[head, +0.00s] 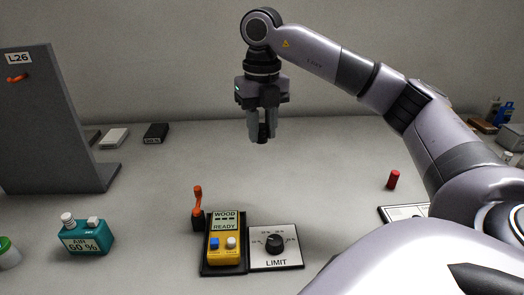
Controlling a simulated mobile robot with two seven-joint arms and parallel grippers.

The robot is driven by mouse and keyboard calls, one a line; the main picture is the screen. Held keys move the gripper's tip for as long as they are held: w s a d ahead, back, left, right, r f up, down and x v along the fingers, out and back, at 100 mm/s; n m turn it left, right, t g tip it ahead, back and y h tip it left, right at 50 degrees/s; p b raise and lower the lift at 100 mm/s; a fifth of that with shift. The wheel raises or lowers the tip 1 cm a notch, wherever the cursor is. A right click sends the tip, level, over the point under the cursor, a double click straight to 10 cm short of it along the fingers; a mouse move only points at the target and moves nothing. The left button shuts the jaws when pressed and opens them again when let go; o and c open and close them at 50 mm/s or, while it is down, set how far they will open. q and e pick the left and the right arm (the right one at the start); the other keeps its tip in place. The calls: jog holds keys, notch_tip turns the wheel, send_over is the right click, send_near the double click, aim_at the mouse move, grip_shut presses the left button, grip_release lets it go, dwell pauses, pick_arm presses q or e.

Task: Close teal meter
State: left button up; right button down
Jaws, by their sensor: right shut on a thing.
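The teal meter (86,239) stands at the lower left of the table in the head view. Its front label reads "AIR 60 %", and it has a pale round piece and a small pale block on top. My right gripper (262,132) hangs pointing down over the back middle of the table, well to the right of and behind the meter. Its fingers are shut on a small dark piece, mostly hidden between them. My left gripper is not in view.
A yellow wood meter (225,250) sits beside a LIMIT dial plate (276,258) at front centre. An orange-handled lever (198,203) stands behind it. A grey L26 panel (55,130) rises at left. A red cylinder (393,180) stands right. The middle table is clear.

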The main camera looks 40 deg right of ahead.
aim_at(263, 126)
pick_arm(q)
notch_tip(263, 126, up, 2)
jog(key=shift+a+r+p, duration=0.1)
jog(key=shift+p, duration=0.8)
pick_arm(e)
notch_tip(263, 126, up, 6)
jog(key=shift+f, duration=0.2)
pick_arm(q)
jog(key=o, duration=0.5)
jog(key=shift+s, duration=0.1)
pick_arm(e)
jog(key=shift+f, duration=0.1)
